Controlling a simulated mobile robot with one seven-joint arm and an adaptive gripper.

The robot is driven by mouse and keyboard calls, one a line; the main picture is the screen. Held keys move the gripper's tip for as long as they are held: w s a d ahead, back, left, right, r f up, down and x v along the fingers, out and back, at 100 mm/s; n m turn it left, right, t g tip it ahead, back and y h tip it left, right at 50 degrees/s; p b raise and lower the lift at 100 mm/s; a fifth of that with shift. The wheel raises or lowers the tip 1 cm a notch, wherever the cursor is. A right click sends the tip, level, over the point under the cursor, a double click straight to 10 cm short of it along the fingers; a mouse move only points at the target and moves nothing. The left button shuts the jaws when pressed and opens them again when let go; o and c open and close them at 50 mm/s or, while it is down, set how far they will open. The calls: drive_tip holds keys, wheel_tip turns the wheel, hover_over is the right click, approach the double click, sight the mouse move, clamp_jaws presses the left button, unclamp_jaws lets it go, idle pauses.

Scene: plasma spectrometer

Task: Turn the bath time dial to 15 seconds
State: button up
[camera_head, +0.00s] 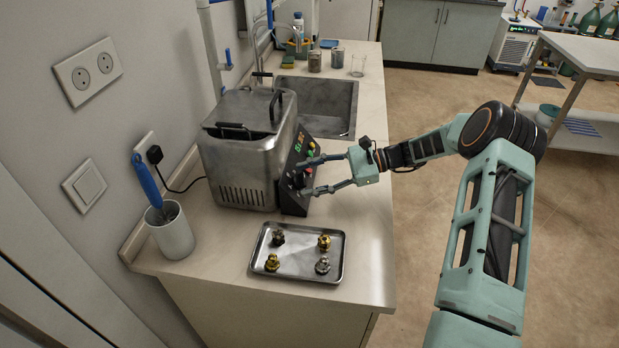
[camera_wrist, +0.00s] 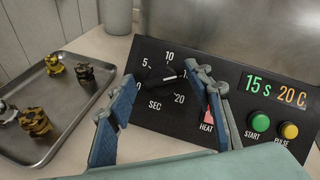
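The bath time dial (camera_wrist: 156,80) is a black knob on the dark, sloped control panel (camera_wrist: 240,60) of the steel bath (camera_head: 238,150). Its scale is marked SEC, with 5, 10 and 20 legible; a finger covers the stretch between 10 and 20. A pale line on the knob points right, toward that covered stretch. The green digits of the display (camera_wrist: 256,84) read 15 s. My gripper (camera_wrist: 159,74) is open, with one finger on each side of the dial. Contact with the knob cannot be told. The gripper also shows at the panel in the head view (camera_head: 301,178).
A red HEAT switch (camera_wrist: 211,104) is partly behind the right finger. Green START (camera_wrist: 260,121) and yellow PULSE (camera_wrist: 289,130) buttons are farther right. A metal tray (camera_head: 297,274) with several small metal pieces lies in front. A sink (camera_head: 325,102) is behind.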

drive_tip(key=v, duration=1.2)
drive_tip(key=shift+s, duration=0.1)
